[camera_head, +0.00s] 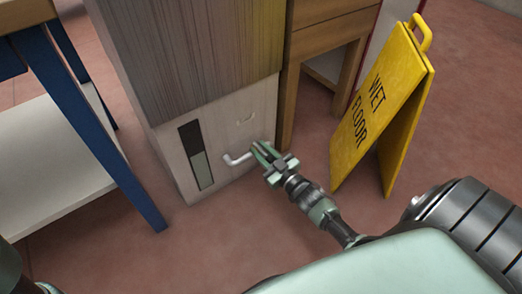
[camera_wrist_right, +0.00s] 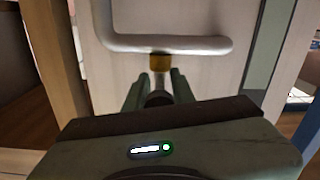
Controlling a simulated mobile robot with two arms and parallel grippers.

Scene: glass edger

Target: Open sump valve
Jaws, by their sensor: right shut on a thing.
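The sump valve (camera_head: 237,160) shows as a bent white pipe on the lower front of the cabinet. In the right wrist view its white pipe (camera_wrist_right: 170,44) runs across the top, with a brass-coloured collar (camera_wrist_right: 160,62) below it. My right gripper (camera_head: 263,151) is at the valve's right end. Its green fingers (camera_wrist_right: 158,80) are on either side of a dark rounded part below the collar, and they are shut on the valve. The fingers and palm partly hide the held part. My left gripper is not in view.
The cabinet (camera_head: 225,125) has a dark and grey level window (camera_head: 196,155) left of the valve. A yellow wet floor sign (camera_head: 385,105) stands right of my right arm. A blue-legged table (camera_head: 85,115) is at left, a wooden-legged one (camera_head: 350,70) behind.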

